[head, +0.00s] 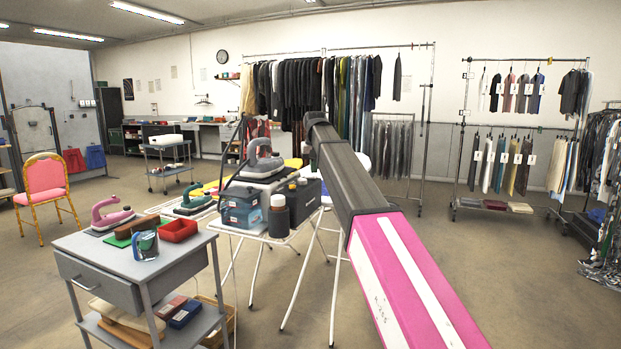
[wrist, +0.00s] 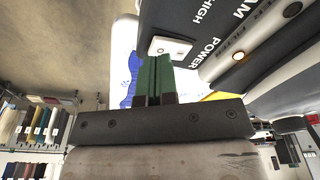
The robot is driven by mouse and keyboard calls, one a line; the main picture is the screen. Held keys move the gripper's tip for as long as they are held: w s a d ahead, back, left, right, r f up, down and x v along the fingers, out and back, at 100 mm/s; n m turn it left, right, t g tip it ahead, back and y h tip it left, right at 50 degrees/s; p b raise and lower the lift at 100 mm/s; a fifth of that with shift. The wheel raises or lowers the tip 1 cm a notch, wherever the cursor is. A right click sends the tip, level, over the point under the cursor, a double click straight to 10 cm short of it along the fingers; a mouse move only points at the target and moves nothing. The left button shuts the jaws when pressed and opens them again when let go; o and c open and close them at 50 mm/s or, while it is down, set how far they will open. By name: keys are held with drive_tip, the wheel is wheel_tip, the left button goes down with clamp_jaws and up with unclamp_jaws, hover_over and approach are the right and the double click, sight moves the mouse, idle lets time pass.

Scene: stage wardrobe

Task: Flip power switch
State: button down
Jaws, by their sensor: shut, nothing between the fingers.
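In the wrist view, a white power switch (wrist: 170,47) sits on the dark face of a steam unit (wrist: 190,18), by the printed word POWER. My gripper (wrist: 159,62) has two green fingers, shut together with nothing between them. Their tips are just below the switch in the picture; I cannot tell whether they touch it. In the head view, the dark steam unit (head: 303,207) stands on a white-legged stand with a grey iron (head: 262,158) on top. The gripper is hidden behind my arm there.
A blue box (head: 240,208) and a dark bottle (head: 279,216) stand close beside the unit. A grey cart (head: 133,262) with irons and a red tray (head: 178,230) is at front left. Garment racks (head: 525,135) stand behind.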

sight(314, 177)
drive_tip(key=shift+f, duration=0.8)
idle(0.4)
drive_tip(key=shift+r, duration=3.5)
